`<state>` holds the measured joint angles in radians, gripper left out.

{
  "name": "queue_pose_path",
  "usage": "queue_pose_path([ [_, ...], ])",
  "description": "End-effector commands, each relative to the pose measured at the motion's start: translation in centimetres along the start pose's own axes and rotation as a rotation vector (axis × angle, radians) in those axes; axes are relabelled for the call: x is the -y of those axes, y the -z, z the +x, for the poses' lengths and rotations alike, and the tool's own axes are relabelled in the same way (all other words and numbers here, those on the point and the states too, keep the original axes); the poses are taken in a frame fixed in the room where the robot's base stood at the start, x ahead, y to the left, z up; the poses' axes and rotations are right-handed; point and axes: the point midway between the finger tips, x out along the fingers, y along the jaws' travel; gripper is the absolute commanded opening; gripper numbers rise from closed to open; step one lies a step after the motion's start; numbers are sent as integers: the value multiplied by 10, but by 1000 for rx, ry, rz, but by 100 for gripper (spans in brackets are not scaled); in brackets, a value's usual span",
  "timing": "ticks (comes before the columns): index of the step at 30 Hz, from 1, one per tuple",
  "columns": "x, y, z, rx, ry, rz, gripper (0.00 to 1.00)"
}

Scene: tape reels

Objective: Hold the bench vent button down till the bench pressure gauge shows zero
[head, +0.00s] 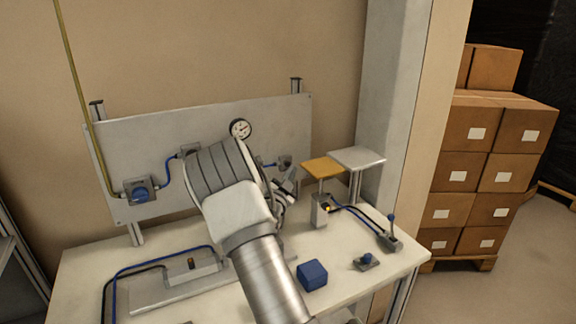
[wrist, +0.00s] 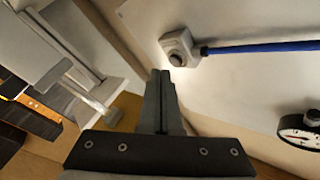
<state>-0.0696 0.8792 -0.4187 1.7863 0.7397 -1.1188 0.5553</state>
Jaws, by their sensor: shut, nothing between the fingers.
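The vent button (wrist: 176,59) is a dark round cap on a small grey block with a blue hose, fixed to the upright panel. Its block (head: 286,161) shows at the panel's right end in the head view. My gripper (wrist: 160,73) is shut and empty, its tips just below and left of the button in the wrist view; I see no clear contact. In the head view my gripper (head: 287,186) is partly behind my arm, near the block. The pressure gauge (head: 240,128) is a white dial on the panel's top edge. It also shows in the wrist view (wrist: 303,130), cut off; its reading is too small to tell.
An orange plate (head: 322,168) and a grey plate (head: 357,159) stand on posts right of my gripper. Stacked cartons (head: 475,180) stand beyond the pillar.

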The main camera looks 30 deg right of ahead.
Motion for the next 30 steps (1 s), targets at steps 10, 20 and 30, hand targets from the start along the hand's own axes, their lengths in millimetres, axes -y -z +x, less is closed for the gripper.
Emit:
queue_pose_path([
  [10, 0, 0, 0, 0, 0, 0, 0],
  [20, 2, -4, 4, -2, 1, 2, 0],
  [30, 4, -4, 6, 0, 0, 0, 0],
])
